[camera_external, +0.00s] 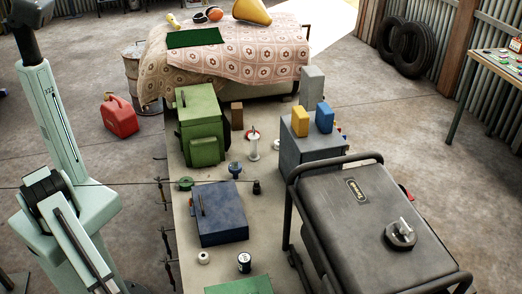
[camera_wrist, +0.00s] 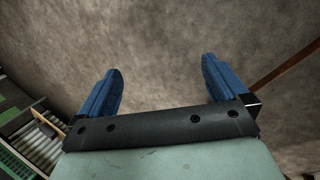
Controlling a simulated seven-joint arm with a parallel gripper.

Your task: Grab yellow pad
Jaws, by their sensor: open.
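A small upright yellow block (camera_external: 300,120), the likeliest yellow pad, stands on top of a grey box (camera_external: 312,152). A similar blue block (camera_external: 324,118) stands just right of it, with a narrow gap. My gripper (camera_wrist: 161,66) shows in the wrist view with its two blue fingers wide apart and nothing between them. The yellow block is not in the wrist view. In the external view my arm rises at the left, and I cannot make out the gripper there.
A green box (camera_external: 200,125) and a dark blue box (camera_external: 219,213) are on the bench. A covered bed (camera_external: 240,62) is behind, with a yellow item (camera_external: 252,11) on it.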

